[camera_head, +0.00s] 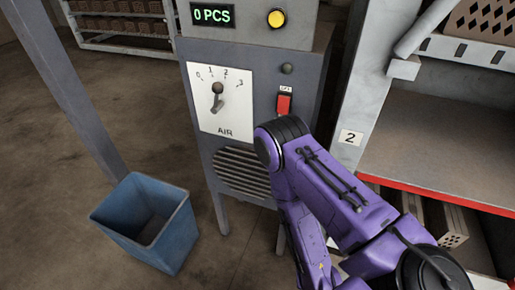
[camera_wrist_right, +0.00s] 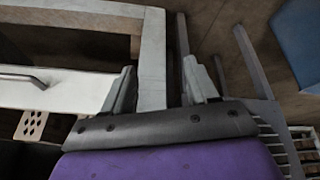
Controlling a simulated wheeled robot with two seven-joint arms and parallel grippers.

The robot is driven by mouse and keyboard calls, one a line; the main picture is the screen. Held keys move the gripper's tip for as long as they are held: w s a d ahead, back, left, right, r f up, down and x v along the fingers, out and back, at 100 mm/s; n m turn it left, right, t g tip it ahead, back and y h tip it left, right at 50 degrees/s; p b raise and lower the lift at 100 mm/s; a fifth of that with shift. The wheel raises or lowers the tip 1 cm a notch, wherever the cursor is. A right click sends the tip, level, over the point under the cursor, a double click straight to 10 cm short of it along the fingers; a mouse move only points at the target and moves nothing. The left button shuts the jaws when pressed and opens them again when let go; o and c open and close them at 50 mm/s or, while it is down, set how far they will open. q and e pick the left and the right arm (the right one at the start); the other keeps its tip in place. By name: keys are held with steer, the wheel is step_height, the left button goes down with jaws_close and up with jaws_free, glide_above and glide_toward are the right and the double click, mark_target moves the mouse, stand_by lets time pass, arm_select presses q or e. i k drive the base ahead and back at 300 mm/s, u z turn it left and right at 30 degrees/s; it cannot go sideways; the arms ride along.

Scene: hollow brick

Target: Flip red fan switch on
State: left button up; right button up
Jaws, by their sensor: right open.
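The red switch (camera_head: 284,104) sits on the right part of the grey control cabinet's front (camera_head: 258,62), under a small label too small to read. A dark, unlit round lamp (camera_head: 287,69) is above it. Which way the switch is set is hard to tell. My purple right arm bends just below the switch, apart from it in the picture. My right gripper (camera_wrist_right: 159,68) is open and empty in the right wrist view; it is hidden in the head view. The switch does not show in the wrist view. My left gripper is not in view.
A white AIR dial plate (camera_head: 221,95) with a lever is left of the switch. Above are a yellow button (camera_head: 276,18) and a "0 PCS" display (camera_head: 212,15). A blue bin (camera_head: 150,222) stands at lower left. A red-edged shelf (camera_head: 440,145) is close on the right.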

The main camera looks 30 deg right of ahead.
mark_target(283, 101)
steer(key=u, duration=1.6)
steer(key=i, duration=0.65)
steer(key=z, duration=2.35)
